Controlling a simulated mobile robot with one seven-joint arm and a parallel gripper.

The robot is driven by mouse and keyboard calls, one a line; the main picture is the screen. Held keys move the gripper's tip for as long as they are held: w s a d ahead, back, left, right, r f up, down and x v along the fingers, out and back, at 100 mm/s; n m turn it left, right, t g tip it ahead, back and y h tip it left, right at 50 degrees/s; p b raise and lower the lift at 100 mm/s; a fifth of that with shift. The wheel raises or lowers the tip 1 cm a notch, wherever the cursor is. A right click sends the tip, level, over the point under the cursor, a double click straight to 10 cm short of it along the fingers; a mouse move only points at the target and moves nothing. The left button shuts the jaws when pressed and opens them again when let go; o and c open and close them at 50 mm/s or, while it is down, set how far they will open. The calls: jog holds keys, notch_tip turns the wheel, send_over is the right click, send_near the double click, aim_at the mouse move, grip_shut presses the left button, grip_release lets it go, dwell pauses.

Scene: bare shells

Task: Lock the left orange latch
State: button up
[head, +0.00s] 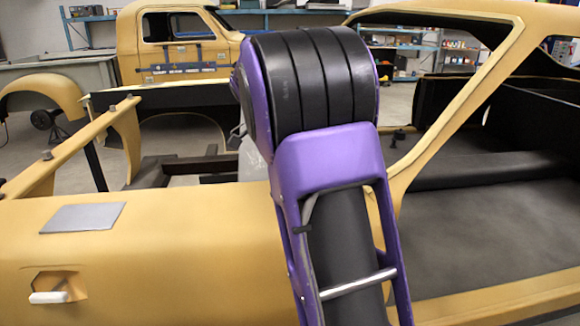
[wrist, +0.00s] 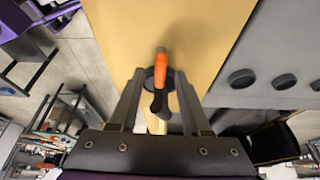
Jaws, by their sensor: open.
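An orange latch (wrist: 161,66) shows in the wrist view, with an orange upper part and a black round base and tail. It sits on a yellow-tan panel (wrist: 200,32), in line with the gap between my fingers. My gripper (wrist: 160,72) is open, with one finger on each side of the latch. I cannot tell whether either finger touches it. In the head view my purple arm hides the gripper, and no orange latch shows.
A grey surface with several black round knobs (wrist: 242,78) lies right of the panel in the wrist view. In the head view a tan body shell (head: 150,265) spans the front, with a grey plate (head: 83,217) on it. A tan truck cab (head: 180,50) stands behind.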

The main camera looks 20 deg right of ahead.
jog(key=p+v, duration=0.2)
jog(key=v, duration=1.5)
jog(key=shift+r+p, duration=0.2)
jog(key=shift+p, duration=0.1)
jog(key=shift+w, duration=0.1)
